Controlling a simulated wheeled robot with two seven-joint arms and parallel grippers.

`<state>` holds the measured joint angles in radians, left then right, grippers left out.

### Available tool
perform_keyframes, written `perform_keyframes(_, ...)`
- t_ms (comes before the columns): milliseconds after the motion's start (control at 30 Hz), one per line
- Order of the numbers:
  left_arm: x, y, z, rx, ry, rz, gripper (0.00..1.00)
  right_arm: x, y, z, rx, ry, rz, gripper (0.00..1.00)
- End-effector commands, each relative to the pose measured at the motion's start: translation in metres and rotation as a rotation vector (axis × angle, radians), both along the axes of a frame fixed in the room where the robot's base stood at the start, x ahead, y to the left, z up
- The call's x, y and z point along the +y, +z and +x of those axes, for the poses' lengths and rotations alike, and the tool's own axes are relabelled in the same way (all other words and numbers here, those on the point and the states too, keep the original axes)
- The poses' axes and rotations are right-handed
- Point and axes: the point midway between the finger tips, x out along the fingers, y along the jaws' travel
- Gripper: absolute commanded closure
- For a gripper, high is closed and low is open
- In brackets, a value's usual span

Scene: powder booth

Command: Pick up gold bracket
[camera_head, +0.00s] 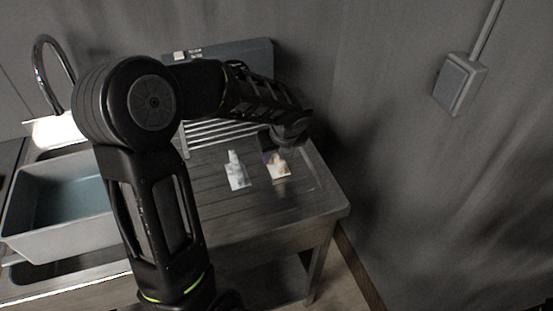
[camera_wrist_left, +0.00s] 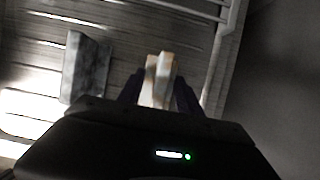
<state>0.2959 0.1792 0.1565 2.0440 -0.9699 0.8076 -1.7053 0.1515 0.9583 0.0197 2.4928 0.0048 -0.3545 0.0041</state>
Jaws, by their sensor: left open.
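The gold bracket (camera_head: 278,168) lies on the metal worktop, its upper part partly hidden behind my left gripper (camera_head: 272,148) in the head view. In the left wrist view the gold bracket (camera_wrist_left: 160,76) shows pale with an orange-brown side, between the two dark fingers of my open left gripper (camera_wrist_left: 159,92). I cannot tell whether the fingers touch it. My right gripper is in neither view.
A silver-grey bracket (camera_head: 237,172) lies just left of the gold one; it also shows in the left wrist view (camera_wrist_left: 88,66). A rack of metal bars (camera_head: 215,131) is behind them. A grey tub (camera_head: 60,207) stands at the left. The worktop's right front is clear.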

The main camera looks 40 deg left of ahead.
Motion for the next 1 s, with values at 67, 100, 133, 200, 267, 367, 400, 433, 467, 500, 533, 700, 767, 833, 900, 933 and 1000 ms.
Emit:
perform_keyframes(67, 0.0, 0.0001, 0.0, 0.0, 0.0, 0.0, 0.58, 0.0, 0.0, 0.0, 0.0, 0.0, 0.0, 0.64)
perform_keyframes(100, -0.0001, 0.0002, 0.0, 0.0, 0.0, 0.0, 0.58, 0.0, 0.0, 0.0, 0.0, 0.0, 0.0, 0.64)
perform_keyframes(133, -0.0001, 0.0002, 0.0, 0.0, 0.0, 0.0, 0.58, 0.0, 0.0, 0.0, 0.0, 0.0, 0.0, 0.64)
perform_keyframes(200, -0.0001, 0.0002, 0.0, 0.0, 0.0, 0.0, 0.58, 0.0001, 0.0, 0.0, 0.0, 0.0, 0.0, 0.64)
perform_keyframes(267, -0.0001, 0.0002, 0.0, 0.0, 0.0, 0.0, 0.58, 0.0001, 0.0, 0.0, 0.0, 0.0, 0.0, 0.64)
perform_keyframes(367, -0.0001, 0.0003, -0.0001, 0.0, 0.0, 0.0, 0.66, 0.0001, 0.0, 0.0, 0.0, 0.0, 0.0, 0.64)
perform_keyframes(400, -0.0001, 0.0003, -0.0001, 0.0, 0.0, 0.0, 0.69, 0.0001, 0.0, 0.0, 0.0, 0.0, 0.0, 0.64)
perform_keyframes(433, -0.0001, 0.0003, -0.0001, 0.0, 0.0, 0.0, 0.71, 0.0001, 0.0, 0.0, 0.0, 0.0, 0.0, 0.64)
perform_keyframes(467, -0.0001, 0.0003, -0.0001, 0.0, 0.0, 0.0, 0.74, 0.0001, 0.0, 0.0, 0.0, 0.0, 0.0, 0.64)
perform_keyframes(500, -0.0001, 0.0003, -0.0001, 0.0, 0.0, 0.0, 0.77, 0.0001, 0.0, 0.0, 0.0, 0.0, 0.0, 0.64)
perform_keyframes(533, -0.0001, 0.0003, -0.0001, 0.0, 0.0, 0.0, 0.79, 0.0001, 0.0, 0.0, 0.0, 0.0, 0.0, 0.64)
perform_keyframes(700, -0.0002, 0.0002, -0.0001, 0.0, 0.0, 0.0, 0.93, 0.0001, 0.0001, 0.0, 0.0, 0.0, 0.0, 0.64)
perform_keyframes(767, -0.0002, 0.0002, -0.0001, 0.0, 0.0, 0.0, 0.98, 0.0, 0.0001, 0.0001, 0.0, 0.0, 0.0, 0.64)
perform_keyframes(833, -0.0002, 0.0002, -0.0001, 0.0, 0.0, 0.0, 1.0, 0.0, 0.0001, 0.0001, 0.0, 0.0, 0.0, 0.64)
perform_keyframes(900, -0.0002, 0.0002, 0.0, 0.0, 0.0, 0.0, 1.0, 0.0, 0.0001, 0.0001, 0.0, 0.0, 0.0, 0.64)
perform_keyframes(933, -0.0002, 0.0002, 0.0, 0.0, 0.0, 0.0, 1.0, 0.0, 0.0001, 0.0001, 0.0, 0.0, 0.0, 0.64)
perform_keyframes(1000, -0.0002, 0.0002, 0.0, 0.0, 0.0, 0.0, 1.0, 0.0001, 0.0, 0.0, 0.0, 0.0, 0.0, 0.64)
